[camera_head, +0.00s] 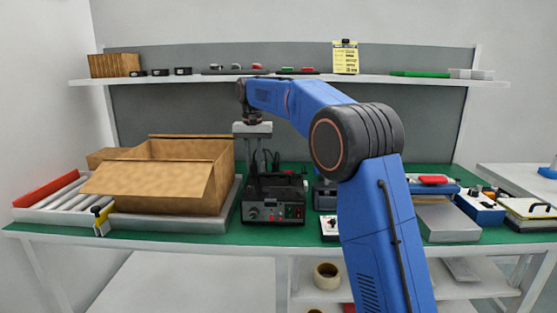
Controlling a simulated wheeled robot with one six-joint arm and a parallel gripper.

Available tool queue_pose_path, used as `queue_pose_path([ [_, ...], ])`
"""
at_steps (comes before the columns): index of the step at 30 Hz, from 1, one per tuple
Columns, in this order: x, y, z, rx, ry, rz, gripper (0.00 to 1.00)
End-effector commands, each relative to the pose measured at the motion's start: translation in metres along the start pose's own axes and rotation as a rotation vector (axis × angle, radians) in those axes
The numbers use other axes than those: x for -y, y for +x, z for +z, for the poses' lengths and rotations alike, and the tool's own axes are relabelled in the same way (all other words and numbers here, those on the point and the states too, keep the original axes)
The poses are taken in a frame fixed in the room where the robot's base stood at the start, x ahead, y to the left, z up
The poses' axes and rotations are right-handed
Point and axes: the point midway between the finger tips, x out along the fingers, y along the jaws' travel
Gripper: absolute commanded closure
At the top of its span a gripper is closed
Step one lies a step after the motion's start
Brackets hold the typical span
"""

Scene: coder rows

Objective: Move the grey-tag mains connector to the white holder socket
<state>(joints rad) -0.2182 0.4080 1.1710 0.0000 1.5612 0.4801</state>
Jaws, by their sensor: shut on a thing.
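My gripper (255,155) points down over the back of a black coder machine (273,209) with a control panel, left of the picture's middle. Its jaws are shut on a small dark thing between the fingers. It is too small to make out a grey tag, so I cannot confirm that it is the mains connector. Dark cables (275,160) rise from the machine's top just by the fingers. A small white box (330,228) with dark and red marks stands right of the machine, partly behind my arm. I cannot tell whether it is the white holder.
An open cardboard box (180,175) stands left of the machine, beside a white tray of rolls (65,192). My blue arm covers the bench right of the middle. Several devices (480,206) stand at the right. A shelf (210,78) with small items runs behind.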

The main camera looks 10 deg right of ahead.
Motion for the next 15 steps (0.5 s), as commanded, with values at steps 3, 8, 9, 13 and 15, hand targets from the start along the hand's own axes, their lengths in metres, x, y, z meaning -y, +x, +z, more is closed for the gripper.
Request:
queue_pose_path([
  [3,0.000,-0.003,0.000,0.000,0.000,0.000,1.00],
  [8,0.000,-0.009,0.000,0.001,0.000,0.001,1.00],
  [9,0.000,-0.011,0.000,0.001,0.000,0.001,1.00],
  [13,0.000,-0.016,-0.001,0.000,0.000,0.000,1.00],
  [15,0.000,-0.019,0.000,0.000,0.000,0.000,1.00],
])
